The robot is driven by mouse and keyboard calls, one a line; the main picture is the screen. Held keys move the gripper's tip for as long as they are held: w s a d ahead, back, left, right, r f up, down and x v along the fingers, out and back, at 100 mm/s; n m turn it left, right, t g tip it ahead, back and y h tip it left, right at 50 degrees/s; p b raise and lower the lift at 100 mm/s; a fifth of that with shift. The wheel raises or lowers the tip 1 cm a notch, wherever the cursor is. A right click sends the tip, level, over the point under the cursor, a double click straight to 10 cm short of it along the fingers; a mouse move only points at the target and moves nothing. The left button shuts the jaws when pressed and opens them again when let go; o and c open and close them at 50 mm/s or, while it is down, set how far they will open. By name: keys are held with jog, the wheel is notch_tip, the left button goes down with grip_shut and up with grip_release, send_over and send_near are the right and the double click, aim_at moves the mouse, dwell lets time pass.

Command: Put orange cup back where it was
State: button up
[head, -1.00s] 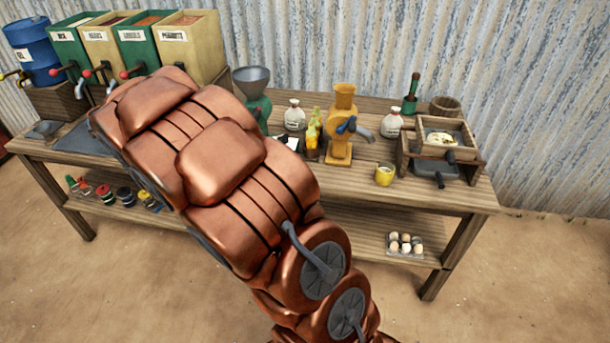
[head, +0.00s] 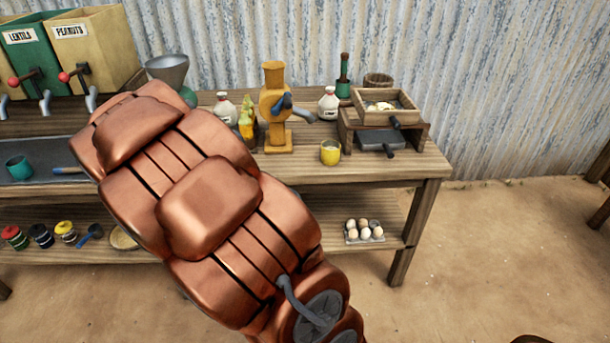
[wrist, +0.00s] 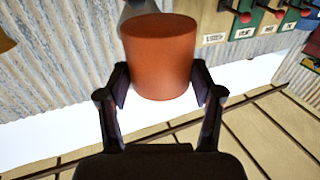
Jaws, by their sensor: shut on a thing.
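An orange cup (wrist: 160,60) is held between the two fingers of my gripper (wrist: 160,92) in the wrist view. The fingers press on its left and right sides, and it is off the surface. In the head view my copper arm covers the middle of the bench, and both my gripper and the orange cup are hidden there.
A yellow cup (head: 330,153) stands near the bench's front edge, right of a yellow grinder (head: 273,110). A wooden sifter box (head: 388,105) stands at the right. A teal cup (head: 18,168) stands on a dark tray (head: 40,165) at the left. Eggs (head: 364,231) sit on the lower shelf.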

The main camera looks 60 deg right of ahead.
jog(key=s+d+f+m+g+h+b, duration=0.45)
jog(key=s+d+f+b, duration=0.5)
jog(key=s, duration=0.35)
jog(key=s+d+f+m+g+h+b, duration=0.4)
jog(key=s+d+f+g+b, duration=0.2)
jog(key=s+d+f+b, duration=0.55)
jog(key=shift+t, duration=0.25)
jog(key=p+x, duration=0.4)
jog(key=p, duration=0.1)
jog(key=p+x, duration=0.5)
jog(key=r+p+x, duration=0.1)
jog(key=p+x, duration=0.3)
jog(key=x, duration=0.1)
jog(key=shift+s+d+p, duration=0.1)
jog(key=shift+d+p, duration=0.1)
jog(key=shift+p, duration=0.2)
jog(key=shift+f+b, duration=0.3)
jog(key=shift+f, duration=1.5)
jog(key=shift+f, duration=0.1)
jog(key=shift+f, duration=0.15)
jog(key=o, duration=1.2)
